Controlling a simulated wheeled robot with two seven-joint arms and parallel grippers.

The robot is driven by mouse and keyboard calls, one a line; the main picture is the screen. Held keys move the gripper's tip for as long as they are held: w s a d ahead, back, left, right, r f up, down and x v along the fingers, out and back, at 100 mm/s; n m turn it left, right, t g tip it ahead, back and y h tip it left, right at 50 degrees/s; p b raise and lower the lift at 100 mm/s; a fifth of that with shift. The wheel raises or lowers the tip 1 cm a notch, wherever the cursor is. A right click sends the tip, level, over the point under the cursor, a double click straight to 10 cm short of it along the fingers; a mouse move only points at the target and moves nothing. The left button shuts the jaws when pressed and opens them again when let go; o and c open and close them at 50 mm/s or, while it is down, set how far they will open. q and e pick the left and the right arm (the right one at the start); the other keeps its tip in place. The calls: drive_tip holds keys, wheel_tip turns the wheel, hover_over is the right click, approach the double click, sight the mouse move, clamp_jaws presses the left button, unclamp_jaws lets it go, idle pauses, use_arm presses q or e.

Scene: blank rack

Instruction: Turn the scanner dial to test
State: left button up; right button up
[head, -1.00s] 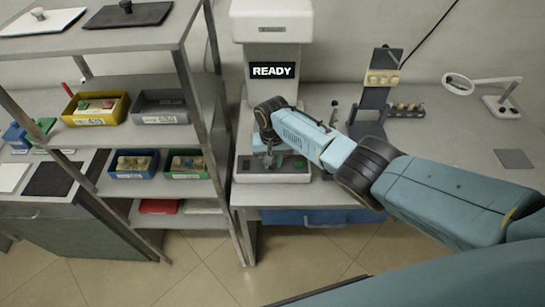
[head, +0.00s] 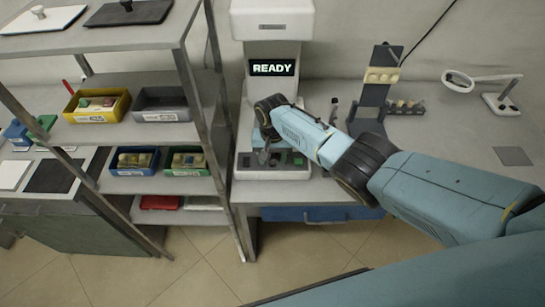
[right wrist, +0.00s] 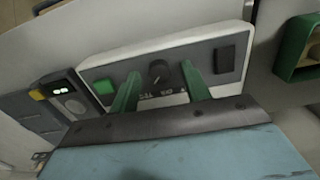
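The scanner (head: 238,80) stands on the bench, its screen (head: 272,67) reading READY. Its front panel shows in the right wrist view (right wrist: 180,97), with a round black dial (right wrist: 158,72) in the middle. Small marks sit beside the dial, too blurred to read surely. My right gripper (right wrist: 160,69) is open, its two green fingers on either side of the dial with a gap to each side. In the head view my right gripper (head: 264,155) is over the panel and hides the dial. My left gripper is out of view.
A green button (right wrist: 103,87) and a dark switch (right wrist: 224,60) flank the dial on the panel. A shelf rack (head: 188,85) with several bins stands close on the left. A dark stand (head: 375,95) and a ring magnifier (head: 458,82) stand on the bench to the right.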

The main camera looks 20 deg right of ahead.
sight(272, 161)
wheel_tip(272, 161, up, 13)
drive_tip(key=p, duration=0.3)
drive_tip(key=shift+r, duration=0.2)
idle(0.6)
